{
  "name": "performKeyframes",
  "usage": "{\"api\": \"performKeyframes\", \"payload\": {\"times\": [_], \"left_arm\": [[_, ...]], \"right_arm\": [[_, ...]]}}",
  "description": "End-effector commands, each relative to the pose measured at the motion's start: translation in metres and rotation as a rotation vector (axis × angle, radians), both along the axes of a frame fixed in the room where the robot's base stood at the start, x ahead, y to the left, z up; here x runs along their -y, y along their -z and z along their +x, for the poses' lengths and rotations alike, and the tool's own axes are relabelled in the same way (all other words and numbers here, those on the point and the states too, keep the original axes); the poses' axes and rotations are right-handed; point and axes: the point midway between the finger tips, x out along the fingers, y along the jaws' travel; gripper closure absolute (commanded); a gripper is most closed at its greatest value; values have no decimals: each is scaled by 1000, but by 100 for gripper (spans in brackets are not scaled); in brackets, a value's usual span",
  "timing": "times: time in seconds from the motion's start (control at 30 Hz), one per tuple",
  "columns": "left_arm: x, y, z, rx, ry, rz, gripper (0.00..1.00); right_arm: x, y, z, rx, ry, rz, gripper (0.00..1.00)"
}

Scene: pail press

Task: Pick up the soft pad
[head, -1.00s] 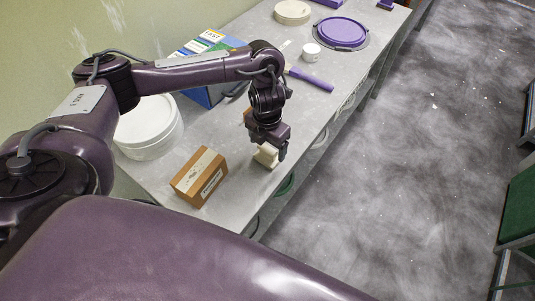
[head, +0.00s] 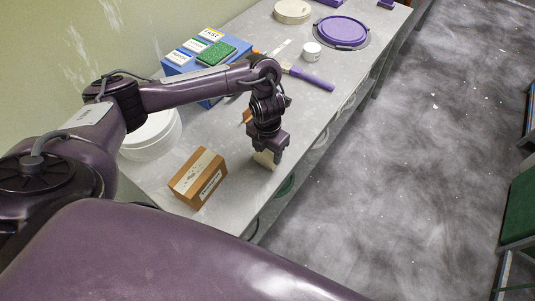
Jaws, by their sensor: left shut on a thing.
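A cream pad (head: 265,160), which looks like the soft pad, is at the near right edge of the grey bench. My left gripper (head: 266,151) points down over it and is shut on it. The fingers and wrist hide the pad's upper part. The pad is at or just above the bench top; I cannot tell whether it touches. My right gripper is not in view.
A brown carton (head: 198,177) stands left of the pad on the bench (head: 222,208). A white tub (head: 153,137), a blue box (head: 186,65) with a green pad (head: 216,53), a purple-handled tool (head: 313,79) and a white jar (head: 311,51) lie farther back. Open floor is right.

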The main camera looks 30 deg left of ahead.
Motion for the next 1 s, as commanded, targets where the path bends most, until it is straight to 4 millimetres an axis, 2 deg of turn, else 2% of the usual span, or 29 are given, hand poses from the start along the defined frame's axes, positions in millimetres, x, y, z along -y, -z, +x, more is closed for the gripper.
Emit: {"api": "performKeyframes", "payload": {"times": [0.27, 0.43, 0.53, 0.8, 1.0], "left_arm": [[0, -5, 1, 2, 1, 1, 69], [0, -25, 2, 5, 3, 1, 69], [-1, -48, 3, 9, 3, 3, 69], [-1, -126, 2, 9, 2, 3, 69], [0, -167, 2, 5, 1, 2, 69]], "right_arm": [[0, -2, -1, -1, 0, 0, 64], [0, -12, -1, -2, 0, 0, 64], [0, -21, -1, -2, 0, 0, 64], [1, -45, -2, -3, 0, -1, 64], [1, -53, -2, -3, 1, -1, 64]]}}
